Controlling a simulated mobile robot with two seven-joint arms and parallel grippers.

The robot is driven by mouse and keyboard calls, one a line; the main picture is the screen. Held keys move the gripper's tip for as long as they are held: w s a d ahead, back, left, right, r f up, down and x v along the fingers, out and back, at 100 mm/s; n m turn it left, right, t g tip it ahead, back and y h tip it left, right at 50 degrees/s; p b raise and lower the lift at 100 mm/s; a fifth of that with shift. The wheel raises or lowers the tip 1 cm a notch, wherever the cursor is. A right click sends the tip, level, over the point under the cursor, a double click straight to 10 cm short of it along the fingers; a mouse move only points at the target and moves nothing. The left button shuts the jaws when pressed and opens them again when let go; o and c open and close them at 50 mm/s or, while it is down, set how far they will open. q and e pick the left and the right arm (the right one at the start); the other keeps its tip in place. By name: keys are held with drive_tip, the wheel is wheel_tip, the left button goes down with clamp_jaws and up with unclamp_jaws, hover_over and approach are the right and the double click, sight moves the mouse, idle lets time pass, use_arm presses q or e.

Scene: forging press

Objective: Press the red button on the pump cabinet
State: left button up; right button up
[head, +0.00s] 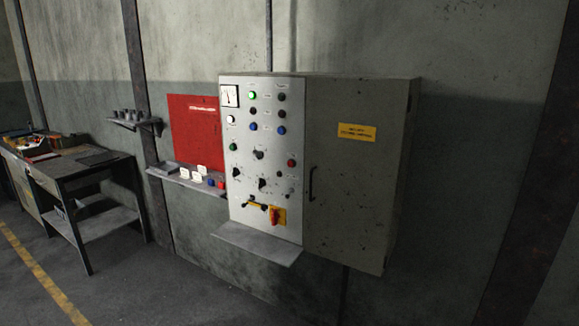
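The pump cabinet (345,170) is a grey box on the wall, with a lighter control panel (262,200) on its left part. A red button (291,162) sits at the panel's right side, about mid-height. A green button (233,147) is at the left edge. A lit green lamp (252,95), dark and blue round controls and several black knobs are also on the panel. A red and yellow rotary switch (276,215) is near the bottom. Neither of my grippers shows in the head view.
A grey shelf (256,243) juts out below the panel. The closed cabinet door (345,165) has a black handle and yellow label. A red board (197,130) and small wall shelf are left. A workbench (75,170) with tools stands far left. The floor before the cabinet looks clear.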

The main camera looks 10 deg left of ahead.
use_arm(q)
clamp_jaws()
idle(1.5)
